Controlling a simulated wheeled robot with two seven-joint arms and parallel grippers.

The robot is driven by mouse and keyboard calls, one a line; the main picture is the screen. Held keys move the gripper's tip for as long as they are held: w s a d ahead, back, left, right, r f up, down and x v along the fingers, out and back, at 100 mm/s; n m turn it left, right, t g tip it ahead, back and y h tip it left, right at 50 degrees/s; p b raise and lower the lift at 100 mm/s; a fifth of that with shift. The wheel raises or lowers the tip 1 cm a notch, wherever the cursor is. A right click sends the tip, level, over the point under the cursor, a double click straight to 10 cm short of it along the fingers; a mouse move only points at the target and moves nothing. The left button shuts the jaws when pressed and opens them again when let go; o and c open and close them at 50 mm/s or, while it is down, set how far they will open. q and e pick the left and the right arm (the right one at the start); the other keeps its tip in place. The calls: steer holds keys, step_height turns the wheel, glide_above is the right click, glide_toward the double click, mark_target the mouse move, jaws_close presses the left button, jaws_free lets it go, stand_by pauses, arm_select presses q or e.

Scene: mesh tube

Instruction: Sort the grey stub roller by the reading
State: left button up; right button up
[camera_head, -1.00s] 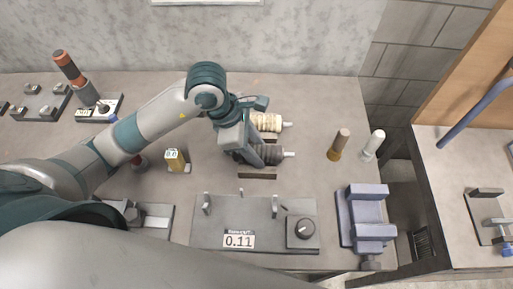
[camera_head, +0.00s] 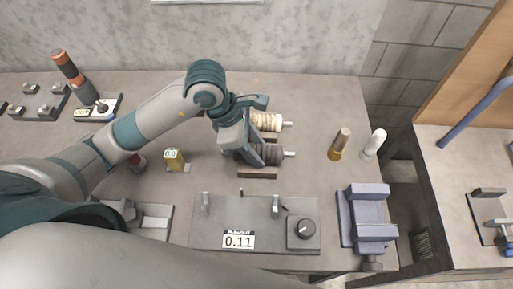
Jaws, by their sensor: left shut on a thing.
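The grey stub roller (camera_head: 270,154) lies sideways on a dark rack, its pale shaft end pointing right. My left gripper (camera_head: 246,154) is over its left part and shut on it, hiding that end. A cream roller (camera_head: 266,122) lies parallel just behind it on the rack. My right gripper is not in view.
A blue-grey cradle (camera_head: 366,220) stands at the table's right edge. A small yellow gauge (camera_head: 173,159) stands left of my gripper. Bare table lies between rack and posts.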

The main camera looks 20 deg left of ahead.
arm_select(q)
steer(key=shift+s+b, duration=0.1)
steer(key=shift+b, duration=0.3)
stand_by(0.8)
steer(key=o, duration=1.4)
steer(key=shift+f, duration=0.15)
steer(key=shift+s+r+p, duration=0.1)
steer(key=shift+r+p, duration=0.1)
steer(key=shift+p, duration=0.6)
steer(key=shift+r+p, duration=0.3)
steer(key=shift+p, duration=0.1)
step_height(320, 180, up, 3)
steer(key=p, duration=0.3)
steer(key=shift+p, duration=0.4)
steer(key=r+p, duration=0.1)
steer(key=r, duration=0.1)
steer(key=r+p, duration=0.1)
steer(key=r, duration=0.1)
steer(key=shift+w+r, duration=0.2)
steer(key=shift+r, duration=0.05)
steer(key=shift+r+p, duration=0.3)
steer(key=shift+r, duration=0.3)
